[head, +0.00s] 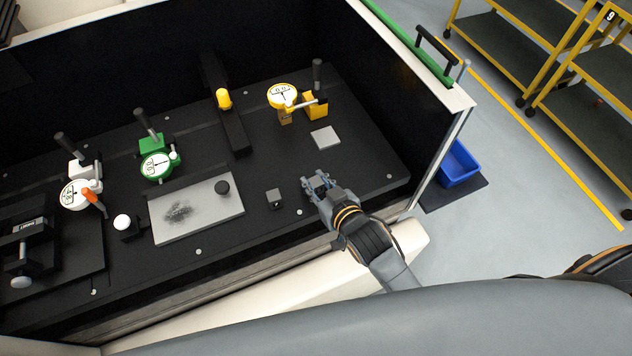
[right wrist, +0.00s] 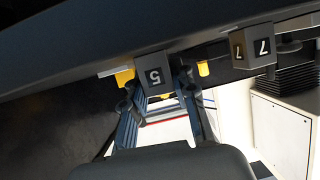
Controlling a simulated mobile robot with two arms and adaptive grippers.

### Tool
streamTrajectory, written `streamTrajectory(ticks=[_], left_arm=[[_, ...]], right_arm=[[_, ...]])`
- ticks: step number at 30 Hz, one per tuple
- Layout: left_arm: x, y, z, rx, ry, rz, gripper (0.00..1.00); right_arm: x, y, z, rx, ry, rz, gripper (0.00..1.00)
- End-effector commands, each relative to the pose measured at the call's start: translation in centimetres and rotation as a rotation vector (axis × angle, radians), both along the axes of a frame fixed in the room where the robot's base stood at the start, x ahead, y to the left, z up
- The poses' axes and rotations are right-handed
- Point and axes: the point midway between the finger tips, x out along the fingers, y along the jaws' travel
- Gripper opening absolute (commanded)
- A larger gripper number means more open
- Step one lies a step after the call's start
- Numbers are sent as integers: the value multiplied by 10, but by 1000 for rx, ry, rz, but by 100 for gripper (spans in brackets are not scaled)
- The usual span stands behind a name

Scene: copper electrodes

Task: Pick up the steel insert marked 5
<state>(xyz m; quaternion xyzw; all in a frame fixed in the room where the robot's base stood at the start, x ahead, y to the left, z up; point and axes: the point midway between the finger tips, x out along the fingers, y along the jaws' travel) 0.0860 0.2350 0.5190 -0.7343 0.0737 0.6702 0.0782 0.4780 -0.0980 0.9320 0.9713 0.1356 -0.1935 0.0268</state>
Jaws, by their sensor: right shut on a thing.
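The steel insert marked 5 (right wrist: 154,72) is a small grey block with a white 5 on a dark face. It sits between the fingers of my right gripper (right wrist: 155,93) in the right wrist view, and the fingers are shut on it. In the head view my right gripper (head: 318,182) is low over the right front part of the black bench; I cannot make out the insert clearly there. Another steel insert, marked 7 (right wrist: 256,46), stands apart to one side; a like grey block (head: 274,198) stands left of the gripper in the head view. My left gripper is not in view.
A grey plate (head: 185,222) with a black knob lies left of the small block. Dial gauges in yellow (head: 282,96), green (head: 157,166) and white (head: 72,194) stand further back and left. A small pale square plate (head: 325,137) lies behind the gripper. The bench's right wall is near.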

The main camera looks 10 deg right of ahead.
Motion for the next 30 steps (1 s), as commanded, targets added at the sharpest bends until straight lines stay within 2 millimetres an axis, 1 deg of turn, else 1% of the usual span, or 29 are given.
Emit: streamTrajectory(ticks=[5,8,14,15,23,24,26,28,30], left_arm=[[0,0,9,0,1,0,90],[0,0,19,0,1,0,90],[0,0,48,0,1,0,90],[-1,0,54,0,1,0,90],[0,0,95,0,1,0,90],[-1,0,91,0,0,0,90],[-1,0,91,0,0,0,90],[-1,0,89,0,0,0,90],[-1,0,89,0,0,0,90]], right_arm=[[1,0,9,1,-2,0,0],[1,0,18,1,-2,0,0],[0,0,42,1,-2,-1,0],[-6,1,46,2,0,-1,0],[-34,2,80,2,1,-1,0],[-41,3,83,3,-2,-1,0],[-52,3,95,2,-4,0,0],[-68,4,97,3,2,-2,0],[-82,5,104,3,2,-2,0]])
